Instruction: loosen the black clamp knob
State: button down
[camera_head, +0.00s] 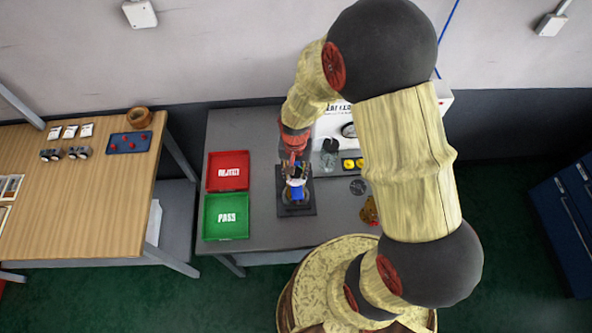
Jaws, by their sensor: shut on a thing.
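My gripper (295,172) points down at the fixture on the grey bench and is shut on a small part at its top. That part appears to be the black clamp knob, but the fingers mostly hide it and it is too small to make out clearly. A small device with a blue front and pale parts (297,192) sits directly below the fingers. It stands on a dark square base plate (309,209).
A red REJECT tray (228,185) and a green PASS tray (223,230) lie left of the fixture. Yellow round items (353,163) and an orange-brown object (369,212) are to the right. A wooden table (60,215) stands further left.

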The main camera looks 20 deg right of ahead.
jog(key=n, duration=0.4)
jog(key=shift+s+f+n, duration=0.1)
jog(key=shift+n, duration=0.3)
jog(key=c, duration=1.4)
grip_release()
jog(key=shift+d, duration=0.1)
jog(key=shift+r+p, duration=0.6)
jog(key=shift+r, duration=0.3)
jog(key=shift+r+p, duration=1.55)
jog(key=shift+r, duration=0.7)
